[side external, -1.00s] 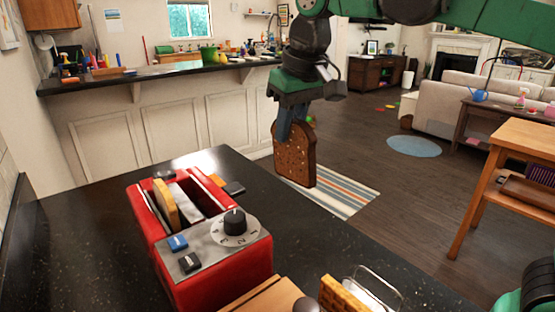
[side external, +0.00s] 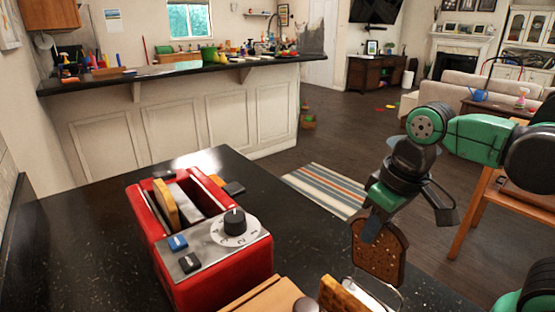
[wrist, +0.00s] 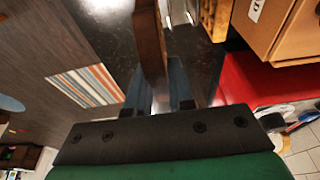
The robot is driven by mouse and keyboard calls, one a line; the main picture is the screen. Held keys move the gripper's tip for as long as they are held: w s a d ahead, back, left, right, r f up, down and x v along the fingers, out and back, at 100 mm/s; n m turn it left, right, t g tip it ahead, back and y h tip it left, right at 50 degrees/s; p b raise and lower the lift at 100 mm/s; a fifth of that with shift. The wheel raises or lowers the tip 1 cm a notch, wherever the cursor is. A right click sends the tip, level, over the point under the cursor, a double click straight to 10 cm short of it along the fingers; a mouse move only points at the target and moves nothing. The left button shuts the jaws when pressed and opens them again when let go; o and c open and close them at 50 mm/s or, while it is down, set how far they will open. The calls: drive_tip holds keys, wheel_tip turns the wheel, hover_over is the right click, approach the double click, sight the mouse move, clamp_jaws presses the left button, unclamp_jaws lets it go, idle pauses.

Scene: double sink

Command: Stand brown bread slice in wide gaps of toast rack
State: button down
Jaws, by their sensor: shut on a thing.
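The brown bread slice (side external: 384,257) is upright in my gripper (side external: 372,228), which is shut on it near its upper edge. In the wrist view the slice (wrist: 150,40) shows edge-on between the two fingers (wrist: 157,92). The wire toast rack (side external: 392,294) is at the bottom right of the side view, partly cut off by the frame. The slice's lower edge overlaps the rack's wire top in the picture. I cannot tell whether it is inside a gap or just over it. A waffle-like slice (side external: 342,296) stands at the rack's left.
A red toaster (side external: 215,262) with a slice (side external: 165,203) in its slot stands left on the black counter (side external: 90,235). A wooden box (side external: 265,298) with a knob is in front, left of the rack. The counter behind the rack is clear.

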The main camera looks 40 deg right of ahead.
sight(362, 267)
drive_tip(key=shift+s+x, duration=0.2)
drive_tip(key=shift+x, duration=0.75)
drive_tip(key=shift+s+x, duration=0.2)
drive_tip(key=shift+x, duration=0.75)
drive_tip(key=shift+s+x, duration=0.2)
drive_tip(key=shift+x, duration=0.75)
drive_tip(key=shift+f, duration=0.15)
drive_tip(key=shift+c, duration=1.8)
unclamp_jaws()
drive_tip(key=shift+w+v, duration=0.3)
drive_tip(key=shift+v, duration=1.2)
drive_tip(key=shift+w+v, duration=0.3)
drive_tip(key=shift+v, duration=1.15)
drive_tip(key=shift+w+v, duration=0.3)
drive_tip(key=shift+v, duration=1.2)
drive_tip(key=shift+w, duration=0.1)
drive_tip(key=w+f+t, duration=0.3)
drive_tip(key=w+t, duration=0.1)
drive_tip(key=w, duration=0.1)
drive_tip(key=shift+t, duration=0.4)
